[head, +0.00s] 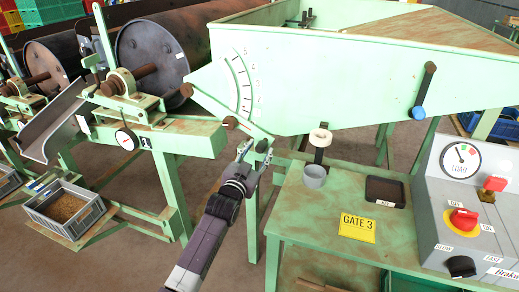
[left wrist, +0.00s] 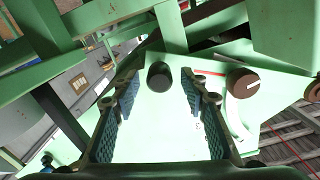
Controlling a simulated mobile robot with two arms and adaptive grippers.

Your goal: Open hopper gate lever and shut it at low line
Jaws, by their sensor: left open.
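The pale green hopper (head: 330,60) fills the upper middle of the head view. My left gripper (head: 258,148) is just below the bar's lower right end. In the left wrist view its open fingers (left wrist: 160,95) point at a dark round knob (left wrist: 160,75), which appears between the fingertips; contact cannot be told.
A green bench (head: 310,225) carries a grey cup (head: 314,176), a dark tray (head: 385,191) and a yellow GATE 3 sign (head: 357,227). A grey control box (head: 470,215) stands at right. Rusty drums (head: 150,52) and a grey bin (head: 65,207) are at left.

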